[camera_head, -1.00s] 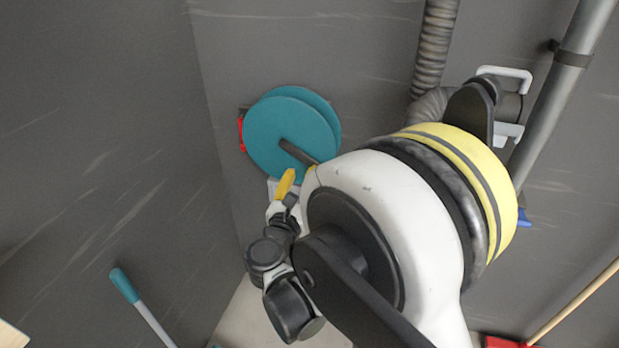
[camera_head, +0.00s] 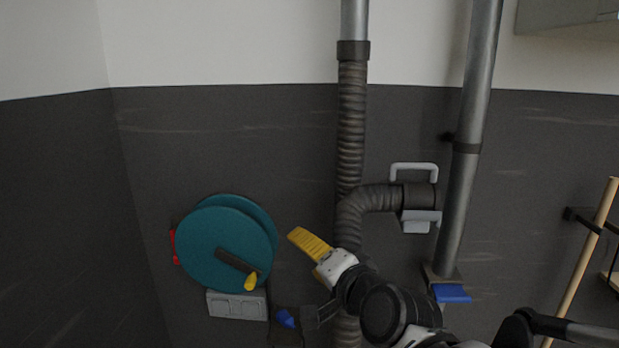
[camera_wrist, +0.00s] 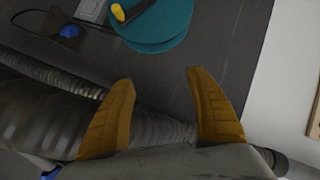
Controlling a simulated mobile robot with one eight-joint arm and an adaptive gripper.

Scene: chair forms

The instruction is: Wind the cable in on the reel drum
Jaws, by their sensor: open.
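The reel drum (camera_head: 200,243) is a teal double disc on the dark wall, left of centre in the head view. A black crank arm (camera_head: 233,260) on its face slants down right to a yellow knob (camera_head: 250,281). The drum (camera_wrist: 165,32) shows at the top of the wrist view, with the knob (camera_wrist: 118,12) near the edge. My gripper (camera_head: 305,250) has yellow fingers and is right of the drum, apart from it. In the wrist view my gripper (camera_wrist: 160,76) is open with nothing between the fingers. I cannot make out a cable.
A ribbed hose (camera_head: 351,130) hangs behind my gripper, with a branch to a grey-handled fitting (camera_head: 418,195). A metal pipe (camera_head: 466,170) stands further right. Grey sockets (camera_head: 237,304) sit below the drum, and a red piece (camera_head: 173,245) at its left. A wooden pole (camera_head: 583,255) leans at right.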

